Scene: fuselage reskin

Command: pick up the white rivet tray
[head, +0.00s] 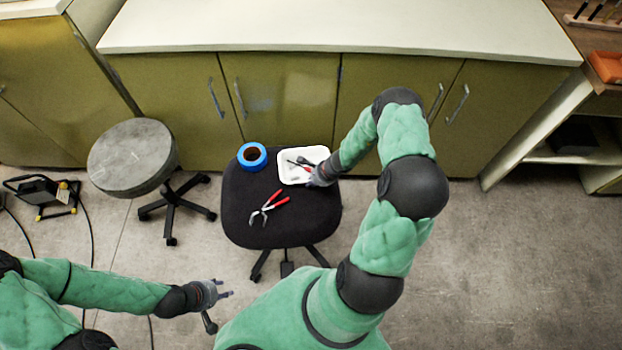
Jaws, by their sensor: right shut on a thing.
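The white rivet tray (289,156) sits at the back right of the black chair seat (245,205). Some small dark and red items lie in it. My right gripper (315,174) reaches in from the right and is shut on the tray's right front edge. The gripper and wrist hide that corner. I cannot tell whether the tray is lifted off the seat. My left gripper (222,295) is low on the left, empty, with its fingers apart, away from the chair.
A roll of blue tape (243,161) and red-handled pliers (269,206) lie on the seat near the tray. A grey round stool (131,158) stands to the left. Green cabinets (285,95) with a pale countertop (330,25) stand behind. A work lamp (42,192) and cables lie on the floor.

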